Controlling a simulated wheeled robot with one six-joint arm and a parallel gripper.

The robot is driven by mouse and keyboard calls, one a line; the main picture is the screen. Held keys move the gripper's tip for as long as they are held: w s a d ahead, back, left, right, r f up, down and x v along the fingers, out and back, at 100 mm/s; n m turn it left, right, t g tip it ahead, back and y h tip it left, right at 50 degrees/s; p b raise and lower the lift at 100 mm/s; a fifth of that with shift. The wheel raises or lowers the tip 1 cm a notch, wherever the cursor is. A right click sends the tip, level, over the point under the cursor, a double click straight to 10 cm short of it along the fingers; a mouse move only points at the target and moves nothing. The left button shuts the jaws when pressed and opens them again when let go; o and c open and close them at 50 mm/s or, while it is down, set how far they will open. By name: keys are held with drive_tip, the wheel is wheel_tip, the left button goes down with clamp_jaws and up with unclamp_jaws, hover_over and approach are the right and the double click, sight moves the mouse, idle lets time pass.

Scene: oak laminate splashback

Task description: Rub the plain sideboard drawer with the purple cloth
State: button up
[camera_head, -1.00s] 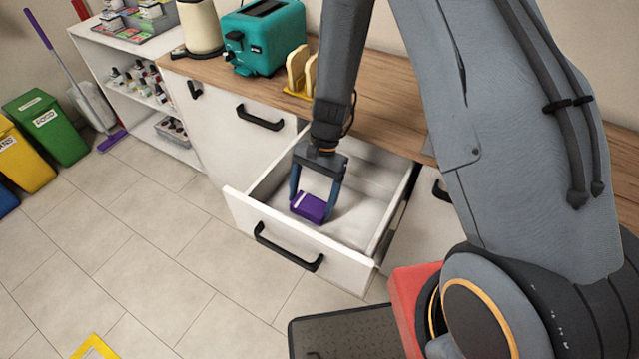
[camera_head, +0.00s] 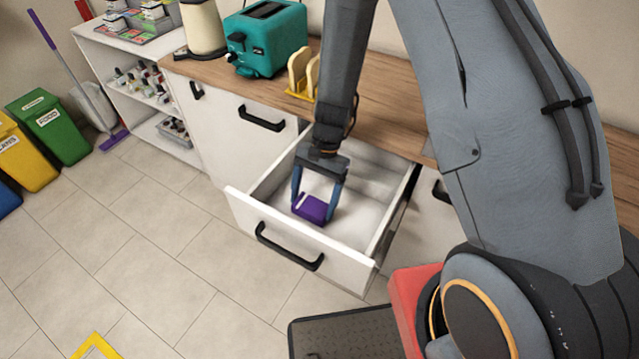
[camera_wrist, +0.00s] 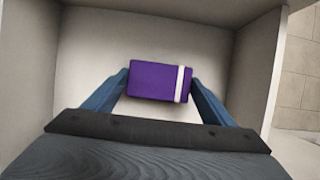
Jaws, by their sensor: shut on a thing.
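The purple cloth (camera_head: 311,208) is a folded block with a white stripe near one end. It also shows in the wrist view (camera_wrist: 158,81). My gripper (camera_head: 316,203) is shut on the cloth, with one blue finger at each end of it. The plain white sideboard drawer (camera_head: 300,246) is pulled open, with a black handle on its front. The cloth is inside the drawer, low over its pale floor (camera_wrist: 85,45). I cannot tell whether the cloth touches the floor.
The wooden counter (camera_head: 385,120) carries a teal toaster (camera_head: 266,40) and a yellow rack with bread (camera_head: 302,75) behind the drawer. Drawer walls surround my gripper. Bins, including a green one (camera_head: 50,125), stand far left.

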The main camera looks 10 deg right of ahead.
drive_tip(key=shift+s+d, duration=0.55)
drive_tip(key=shift+d, duration=0.1)
wheel_tip(320, 180, up, 3)
drive_tip(key=shift+r+p, duration=0.1)
drive_tip(key=shift+p, duration=1)
drive_tip(key=shift+r+p, duration=1.7)
drive_tip(key=shift+r, duration=0.65)
